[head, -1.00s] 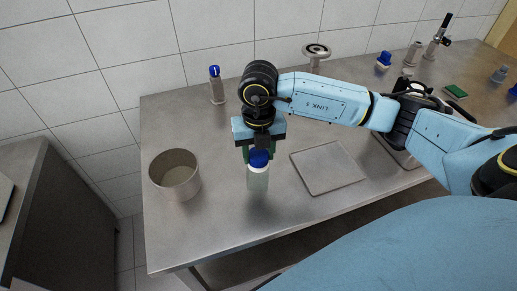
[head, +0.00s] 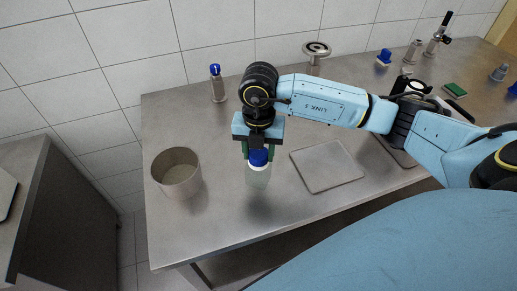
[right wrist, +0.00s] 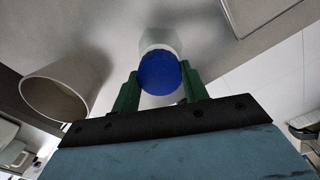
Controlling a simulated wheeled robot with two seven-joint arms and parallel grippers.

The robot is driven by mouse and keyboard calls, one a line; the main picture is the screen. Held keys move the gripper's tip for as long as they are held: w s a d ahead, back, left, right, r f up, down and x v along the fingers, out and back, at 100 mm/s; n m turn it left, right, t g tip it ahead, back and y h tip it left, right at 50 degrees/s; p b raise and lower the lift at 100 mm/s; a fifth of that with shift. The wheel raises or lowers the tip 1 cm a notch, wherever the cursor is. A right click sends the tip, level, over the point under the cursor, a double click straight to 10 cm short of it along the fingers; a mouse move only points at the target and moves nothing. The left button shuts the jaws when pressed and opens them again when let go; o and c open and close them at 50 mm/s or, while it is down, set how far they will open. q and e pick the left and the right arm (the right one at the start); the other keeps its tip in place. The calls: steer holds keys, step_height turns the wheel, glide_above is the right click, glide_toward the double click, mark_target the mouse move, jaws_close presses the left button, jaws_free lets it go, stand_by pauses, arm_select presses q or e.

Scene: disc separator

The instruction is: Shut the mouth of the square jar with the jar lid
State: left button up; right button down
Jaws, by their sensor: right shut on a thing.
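The blue jar lid (head: 258,157) is between the green fingers of my right gripper (head: 257,150), which is shut on it. The pale, translucent square jar (head: 257,178) is directly below the lid, roughly upright. The lid appears to be at the jar's mouth; I cannot tell whether it is fully seated. In the right wrist view the lid (right wrist: 159,73) hides the mouth, and part of the pale jar (right wrist: 160,40) shows beyond it. I cannot tell whether the jar touches the table. My left gripper is not in view.
A round metal pot (head: 177,186) stands left of the jar, and a flat square plate (head: 326,178) lies to the right. A blue-topped bottle (head: 216,93) is behind. A green sponge (head: 454,90) and several small items are at far right. The front table edge is close.

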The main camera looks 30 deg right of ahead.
steer(key=shift+r+m+p, duration=0.15)
steer(key=shift+m+p, duration=0.25)
steer(key=shift+m, duration=1)
steer(key=shift+m+p, duration=0.8)
steer(key=shift+m, duration=0.8)
steer(key=shift+m+p, duration=0.85)
steer(key=shift+m, duration=0.75)
